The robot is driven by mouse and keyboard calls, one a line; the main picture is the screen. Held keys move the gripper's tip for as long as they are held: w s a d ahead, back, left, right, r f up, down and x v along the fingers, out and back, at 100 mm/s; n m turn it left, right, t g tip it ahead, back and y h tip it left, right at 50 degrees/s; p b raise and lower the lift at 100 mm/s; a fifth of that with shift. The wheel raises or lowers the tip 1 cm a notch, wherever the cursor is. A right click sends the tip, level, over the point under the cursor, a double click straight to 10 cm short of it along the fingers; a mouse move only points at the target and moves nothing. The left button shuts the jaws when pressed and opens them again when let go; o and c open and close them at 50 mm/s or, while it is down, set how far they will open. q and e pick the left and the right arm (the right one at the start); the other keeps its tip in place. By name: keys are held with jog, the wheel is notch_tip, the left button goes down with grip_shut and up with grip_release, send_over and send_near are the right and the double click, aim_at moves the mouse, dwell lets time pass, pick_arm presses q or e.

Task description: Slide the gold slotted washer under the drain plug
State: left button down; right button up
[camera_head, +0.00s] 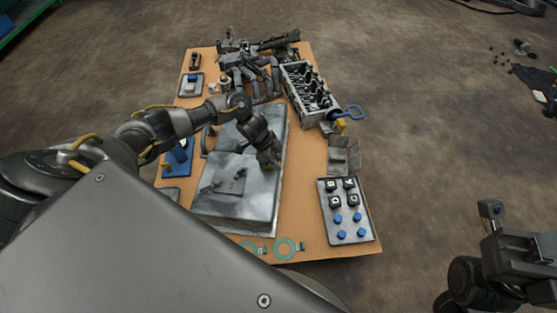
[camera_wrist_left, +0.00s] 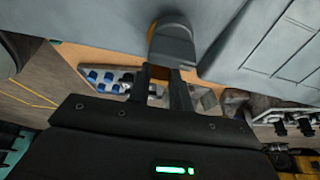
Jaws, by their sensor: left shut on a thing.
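The large grey metal pan (camera_head: 262,195) lies on the tan-topped table. My left gripper (camera_head: 270,163) is over the pan's right edge, pointing down. In the left wrist view, the gripper (camera_wrist_left: 160,78) is shut, with a small brownish-gold patch between its dark fingers. This may be the gold slotted washer, but most of it is hidden. Just beyond the fingertips, a rounded grey boss (camera_wrist_left: 172,45) juts from the pan wall; I cannot make out the drain plug itself. My right gripper (camera_head: 495,218) is at the lower right, away from the table; its jaw opening is unclear.
A tray (camera_head: 349,235) with black blocks and blue knobs lies right of the pan. An open grey box (camera_head: 344,156), an engine block (camera_head: 308,92) and a blue-handled tool (camera_head: 348,112) sit behind it. Green rings (camera_head: 286,248) lie at the front edge.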

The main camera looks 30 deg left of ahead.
pick_arm(q)
jog(key=shift+a, duration=0.2)
jog(key=shift+s+a+p, duration=0.25)
jog(key=shift+a+p, duration=0.1)
jog(key=shift+p, duration=0.05)
dwell(0.3)
jog(key=c, duration=1.2)
grip_release()
